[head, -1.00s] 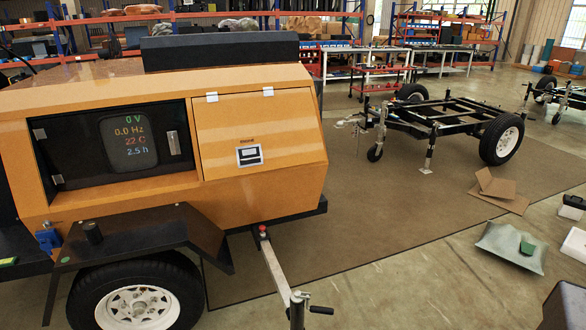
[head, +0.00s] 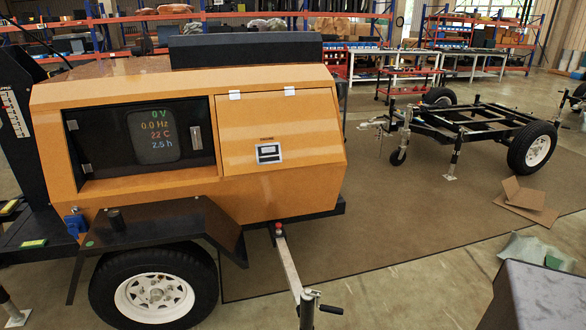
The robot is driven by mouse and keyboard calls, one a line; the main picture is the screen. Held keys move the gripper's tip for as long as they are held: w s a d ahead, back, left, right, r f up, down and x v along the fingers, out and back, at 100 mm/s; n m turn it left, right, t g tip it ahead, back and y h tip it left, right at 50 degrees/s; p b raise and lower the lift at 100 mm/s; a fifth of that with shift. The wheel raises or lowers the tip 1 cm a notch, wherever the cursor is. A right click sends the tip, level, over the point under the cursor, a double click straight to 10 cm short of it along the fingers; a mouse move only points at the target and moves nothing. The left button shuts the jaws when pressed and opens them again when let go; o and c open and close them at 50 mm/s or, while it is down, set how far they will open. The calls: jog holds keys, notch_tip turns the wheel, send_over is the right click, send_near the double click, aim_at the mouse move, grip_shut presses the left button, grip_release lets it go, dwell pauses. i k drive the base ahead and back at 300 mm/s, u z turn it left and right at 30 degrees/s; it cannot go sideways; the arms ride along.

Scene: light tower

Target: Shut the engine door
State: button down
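The orange light tower trailer (head: 140,84) stands at left and centre in the head view. An orange door panel (head: 283,121) with two white hinges on its top edge and a latch (head: 268,153) is on its near side, right of the control display. I take it as the engine door. It looks flush with the body; I cannot tell whether a small gap is left. The far side of the trailer is hidden. My gripper is not in view.
A black fender (head: 160,222) and wheel (head: 155,295) stick out below the display (head: 155,135). The brown mat (head: 400,225) has free room.

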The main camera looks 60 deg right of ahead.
aim_at(291, 127)
jog(key=u, duration=0.85)
jog(key=k, duration=0.95)
jog(key=z, duration=1.35)
jog(key=i, duration=0.8)
jog(key=u, duration=0.15)
